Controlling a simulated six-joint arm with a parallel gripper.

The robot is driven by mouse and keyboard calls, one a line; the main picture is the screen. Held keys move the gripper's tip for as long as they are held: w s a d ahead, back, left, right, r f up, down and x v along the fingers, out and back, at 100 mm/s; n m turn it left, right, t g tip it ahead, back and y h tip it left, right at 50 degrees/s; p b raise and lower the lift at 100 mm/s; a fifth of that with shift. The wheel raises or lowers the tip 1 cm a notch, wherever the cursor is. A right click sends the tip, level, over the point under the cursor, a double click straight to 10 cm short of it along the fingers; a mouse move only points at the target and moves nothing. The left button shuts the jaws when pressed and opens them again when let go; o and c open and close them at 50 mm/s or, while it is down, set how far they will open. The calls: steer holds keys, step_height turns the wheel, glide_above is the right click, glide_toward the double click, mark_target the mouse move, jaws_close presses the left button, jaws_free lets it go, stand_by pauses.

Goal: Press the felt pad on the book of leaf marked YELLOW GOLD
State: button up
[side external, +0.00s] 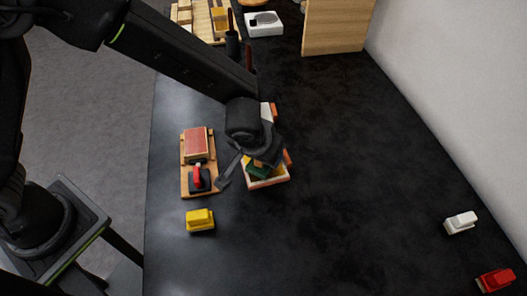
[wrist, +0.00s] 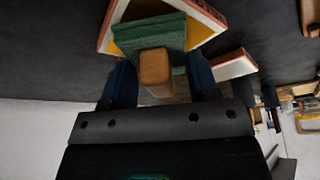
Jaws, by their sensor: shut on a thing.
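My gripper (side external: 262,158) is shut on the wooden handle (wrist: 155,70) of a green felt pad (wrist: 150,36), with a dark finger on each side of the handle. The pad also shows in the side view (side external: 257,172), partly hidden by my wrist. A book of leaf (wrist: 205,12) with a pale, orange-edged border and a yellow-gold face lies right behind the pad in the wrist view. It also shows under my gripper in the side view (side external: 280,179). I cannot tell whether the pad touches it. No marking is readable. A second orange-edged book (side external: 268,112) lies just beyond.
A wooden tray (side external: 186,188) with a red block (side external: 196,142) and a red-and-black item (side external: 199,178) lies left of the books. A yellow toy-like piece (side external: 200,220) sits nearer. White (side external: 460,222) and red (side external: 496,280) pieces lie far right. The dark table's middle right is clear.

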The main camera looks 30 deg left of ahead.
steer(key=shift+f, duration=0.55)
stand_by(0.9)
steer(key=shift+r, duration=0.1)
steer(key=shift+r, duration=3.5)
